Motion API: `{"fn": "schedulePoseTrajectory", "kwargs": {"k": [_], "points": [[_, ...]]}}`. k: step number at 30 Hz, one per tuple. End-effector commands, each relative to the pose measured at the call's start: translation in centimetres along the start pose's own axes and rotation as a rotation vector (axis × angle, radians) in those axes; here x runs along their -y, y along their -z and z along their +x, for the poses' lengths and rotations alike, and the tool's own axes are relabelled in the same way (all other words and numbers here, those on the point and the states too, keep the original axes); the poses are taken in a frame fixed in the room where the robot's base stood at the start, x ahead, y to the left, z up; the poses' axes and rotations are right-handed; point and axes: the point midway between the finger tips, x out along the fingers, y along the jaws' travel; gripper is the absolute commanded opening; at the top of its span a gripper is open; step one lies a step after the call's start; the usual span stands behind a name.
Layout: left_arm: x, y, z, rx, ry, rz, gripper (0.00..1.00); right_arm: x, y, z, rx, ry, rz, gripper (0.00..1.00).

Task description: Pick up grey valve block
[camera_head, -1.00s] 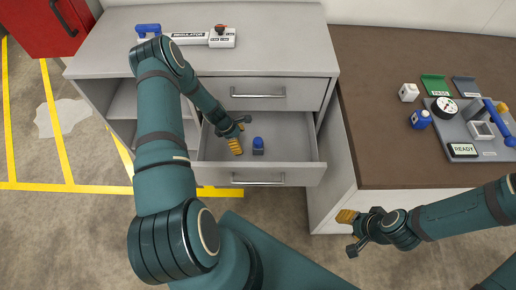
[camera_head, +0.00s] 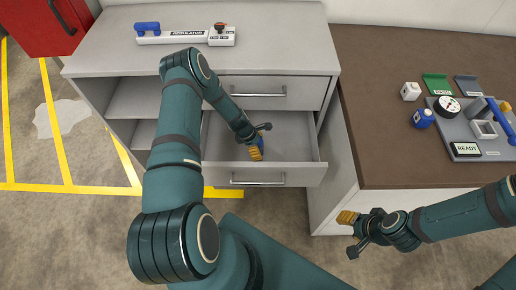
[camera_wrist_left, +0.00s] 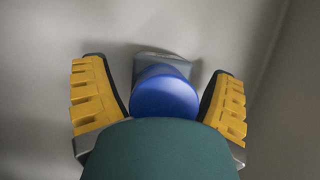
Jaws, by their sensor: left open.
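The grey valve block shows in the left wrist view as a grey base (camera_wrist_left: 150,57) with a round blue top (camera_wrist_left: 165,92). It stands in the open drawer (camera_head: 222,140). My left gripper (camera_head: 262,143) reaches down into the drawer over it and hides most of it in the head view. In the left wrist view the yellow-padded fingers of this gripper (camera_wrist_left: 160,95) are open, one on each side of the block, with a gap to the blue top on both sides. My right gripper (camera_head: 349,232) is open and empty, in front of the brown counter.
The drawer front (camera_head: 300,174) and side walls surround my left gripper closely. A grey worktop (camera_head: 115,50) above holds a labelled regulator bar (camera_head: 188,38). The brown counter (camera_head: 390,150) at right holds a tray (camera_head: 455,124) with a gauge, a small white block (camera_head: 410,91) and a blue-topped piece (camera_head: 422,118).

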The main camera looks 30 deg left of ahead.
Motion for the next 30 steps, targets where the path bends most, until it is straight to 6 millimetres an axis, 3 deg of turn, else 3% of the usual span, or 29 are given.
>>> {"fn": "schedulePoseTrajectory", "kwargs": {"k": [4, 5, 11, 22, 30], "points": [[0.0, 0.0, -0.1, 0.0, -0.001, 0.0, 0.85, 0.0, 0.0, 0.0, 0.0, 0.0, 0.0, 0.47], [0.0, 0.0, -0.1, 0.0, -0.001, 0.0, 0.77, 0.0, 0.0, 0.0, 0.0, 0.0, 0.0, 0.47], [0.0, 0.0, -0.1, 0.0, -0.001, 0.0, 0.07, 0.0, 0.0, 0.0, 0.0, 0.0, 0.0, 0.47], [-0.1, -0.1, -0.4, 0.0, -0.001, 0.001, 0.06, 0.1, 0.0, -0.1, 0.0, 0.0, 0.0, 0.47], [-0.1, -0.9, -2.2, 0.0, -0.001, 0.002, 0.06, 0.3, 0.0, -0.7, 0.003, 0.0, 0.0, 0.47]]}}
